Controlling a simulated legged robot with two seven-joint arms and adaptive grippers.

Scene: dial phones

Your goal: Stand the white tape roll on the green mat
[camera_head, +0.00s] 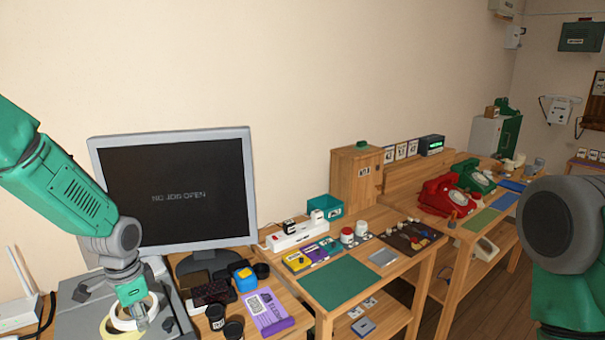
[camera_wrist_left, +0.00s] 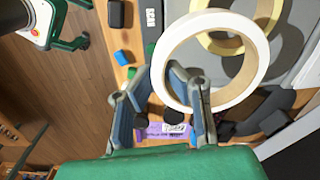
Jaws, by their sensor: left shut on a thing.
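The white tape roll (camera_head: 121,323) is in my left gripper (camera_head: 139,312) at the lower left of the head view, over a grey surface. In the left wrist view the roll (camera_wrist_left: 260,74) is a wide white ring with its rim between the fingers of my left gripper (camera_wrist_left: 165,112), which is shut on it. A dark green mat (camera_head: 340,284) lies bare on the wooden desk at centre. A smaller, lighter green mat (camera_head: 481,220) lies on the farther table. My right arm shows at the right edge, but its gripper is out of view.
A cream tape roll (camera_wrist_left: 268,14) lies behind the white one. A power strip (camera_head: 297,234) and small boxes line the mat's back.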

